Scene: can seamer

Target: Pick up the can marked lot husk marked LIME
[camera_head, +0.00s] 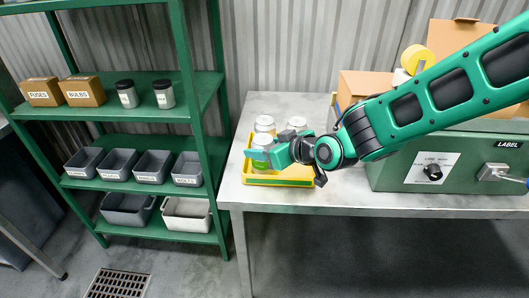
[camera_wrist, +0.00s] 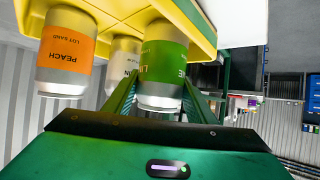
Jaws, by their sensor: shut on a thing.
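The green-labelled can (camera_wrist: 163,62) is between my gripper's fingers in the wrist view; letters starting "LI" show and its lot mark is not readable. It also shows in the head view (camera_head: 261,143) at the front left of a yellow tray (camera_head: 290,182). My gripper (camera_wrist: 160,98) is shut on this can, one finger each side; in the head view my gripper (camera_head: 262,158) reaches in from the right. An orange can (camera_wrist: 66,52) marked PEACH, lot sand, stands beside it in the wrist view. A pale-labelled can (camera_wrist: 124,58) ending "ON" is partly hidden behind.
The tray sits on a grey table (camera_head: 350,200). A green machine (camera_head: 390,178) with a dial and cardboard boxes (camera_head: 365,85) are to the right. A green shelf (camera_head: 190,100) with bins and jars stands left. The table's front edge lies just before the tray.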

